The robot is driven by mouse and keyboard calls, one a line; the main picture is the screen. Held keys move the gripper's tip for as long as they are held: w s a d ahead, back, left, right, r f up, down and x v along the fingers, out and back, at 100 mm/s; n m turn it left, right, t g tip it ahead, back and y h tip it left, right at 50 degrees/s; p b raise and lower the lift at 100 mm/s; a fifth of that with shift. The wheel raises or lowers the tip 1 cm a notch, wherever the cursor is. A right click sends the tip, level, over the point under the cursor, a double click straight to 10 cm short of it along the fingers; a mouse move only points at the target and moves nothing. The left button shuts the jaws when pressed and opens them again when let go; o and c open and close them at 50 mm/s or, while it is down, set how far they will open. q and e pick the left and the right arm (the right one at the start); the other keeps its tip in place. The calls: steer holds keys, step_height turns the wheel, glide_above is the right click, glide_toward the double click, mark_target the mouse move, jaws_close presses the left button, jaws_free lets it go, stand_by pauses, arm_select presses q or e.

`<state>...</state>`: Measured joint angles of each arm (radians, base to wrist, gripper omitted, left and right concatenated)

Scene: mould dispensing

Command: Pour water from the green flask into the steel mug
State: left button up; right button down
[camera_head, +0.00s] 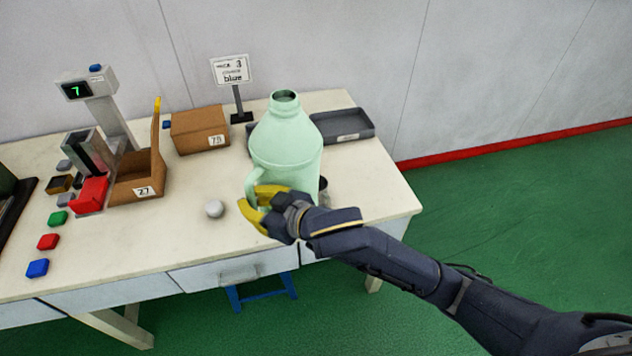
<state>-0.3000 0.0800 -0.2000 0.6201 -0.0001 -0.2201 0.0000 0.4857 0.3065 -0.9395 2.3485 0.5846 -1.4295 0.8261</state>
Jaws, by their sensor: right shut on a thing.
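The pale green flask (287,140) is upright near the right part of the table, with its open neck at the top. My right gripper (263,202), with yellow fingertips, is shut on the flask at its handle, low on the left side. The gripper hides the flask's base, so I cannot tell whether it touches the table. A small dark grey round thing (323,187) shows just right of the flask's lower part; it may be the steel mug, but it is mostly hidden. My left gripper is not in view.
A grey tray (362,124) lies behind the flask, by a sign stand (232,72). A closed box (200,128), an open box (137,190), a display post (101,97) and coloured blocks fill the left. A white ball (214,208) lies left of the gripper. The table's front middle is mostly clear.

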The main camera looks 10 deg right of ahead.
steer(key=shift+w+d+r, duration=0.15)
steer(key=shift+w+r, duration=0.05)
steer(key=shift+r, duration=0.4)
stand_by(1.6)
